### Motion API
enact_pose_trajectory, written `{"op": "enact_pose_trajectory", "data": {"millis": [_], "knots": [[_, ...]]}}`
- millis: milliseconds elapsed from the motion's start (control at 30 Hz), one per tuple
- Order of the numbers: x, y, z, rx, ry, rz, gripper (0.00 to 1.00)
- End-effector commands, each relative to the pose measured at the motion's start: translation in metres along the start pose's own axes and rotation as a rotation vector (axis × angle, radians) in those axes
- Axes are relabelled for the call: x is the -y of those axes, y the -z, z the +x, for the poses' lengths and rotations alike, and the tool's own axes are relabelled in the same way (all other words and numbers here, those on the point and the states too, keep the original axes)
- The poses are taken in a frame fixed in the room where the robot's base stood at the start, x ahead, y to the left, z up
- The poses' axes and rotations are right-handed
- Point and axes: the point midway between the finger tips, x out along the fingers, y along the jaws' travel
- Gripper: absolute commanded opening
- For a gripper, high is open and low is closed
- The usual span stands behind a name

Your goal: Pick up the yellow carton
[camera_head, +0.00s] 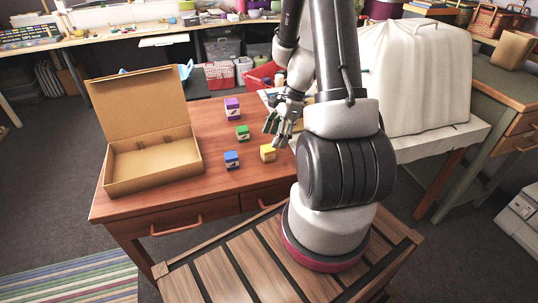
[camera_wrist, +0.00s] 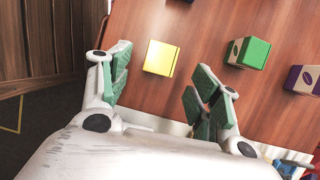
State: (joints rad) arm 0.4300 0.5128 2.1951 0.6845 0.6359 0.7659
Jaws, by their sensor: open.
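The yellow carton (camera_head: 268,153) is a small box on the reddish-brown wooden table, near its front edge and just left of my arm. In the wrist view the yellow carton (camera_wrist: 161,58) lies beyond the fingertips, a little left of the middle between them. My gripper (camera_head: 283,126) is above the table, behind and slightly right of the carton in the head view. In the wrist view my gripper (camera_wrist: 160,82) has its green-padded fingers spread wide with nothing between them. The carton is apart from both fingers.
A green carton (camera_head: 243,132), a blue carton (camera_head: 232,159) and a purple carton (camera_head: 232,103) stand near the yellow one. An open cardboard box (camera_head: 155,165) is at the table's left. A white-covered object (camera_head: 415,75) stands to the right. Bare table lies between box and cartons.

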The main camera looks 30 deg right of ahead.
Motion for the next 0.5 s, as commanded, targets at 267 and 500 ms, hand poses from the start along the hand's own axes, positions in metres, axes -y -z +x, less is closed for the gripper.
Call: {"op": "enact_pose_trajectory", "data": {"millis": [267, 500], "knots": [[-0.001, -0.001, 0.039, 0.0, -0.006, -0.003, 0.62], [-0.001, -0.001, 0.066, -0.002, -0.003, -0.005, 0.62]]}}
